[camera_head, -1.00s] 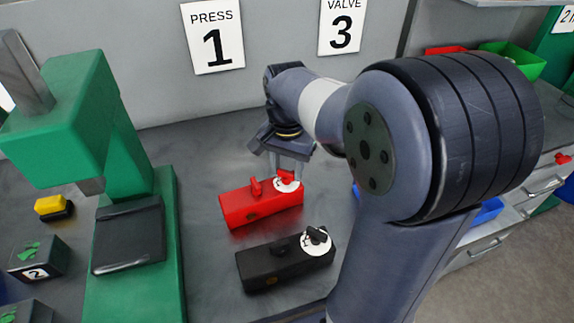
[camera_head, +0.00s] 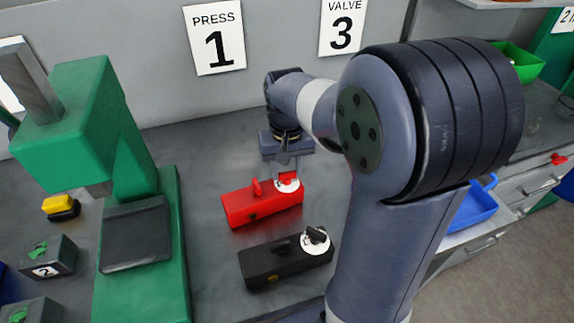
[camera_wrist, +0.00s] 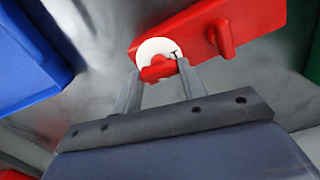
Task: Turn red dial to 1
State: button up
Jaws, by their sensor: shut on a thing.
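The red box (camera_head: 262,206) lies on the grey bench and has a white disc with a red dial (camera_head: 288,179) at its right end. In the wrist view the red dial (camera_wrist: 157,70) sits on the white disc (camera_wrist: 156,47), at the end of the red box (camera_wrist: 215,25). My gripper (camera_wrist: 158,78) has one finger on each side of the dial and is shut on it. In the head view my gripper (camera_head: 285,168) reaches down from above. Most of the disc's markings are hidden or too small to read.
A black box (camera_head: 280,264) with its own black dial on a white disc lies just in front. A green press (camera_head: 170,250) stands to the left. A blue bin (camera_head: 474,206) is at right. Bare bench lies between the press and the red box.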

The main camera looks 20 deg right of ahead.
jog(key=shift+n, duration=0.3)
jog(key=o, duration=1)
notch_tip(320, 180, up, 11)
jog(key=shift+f, duration=0.1)
jog(key=shift+f, duration=0.1)
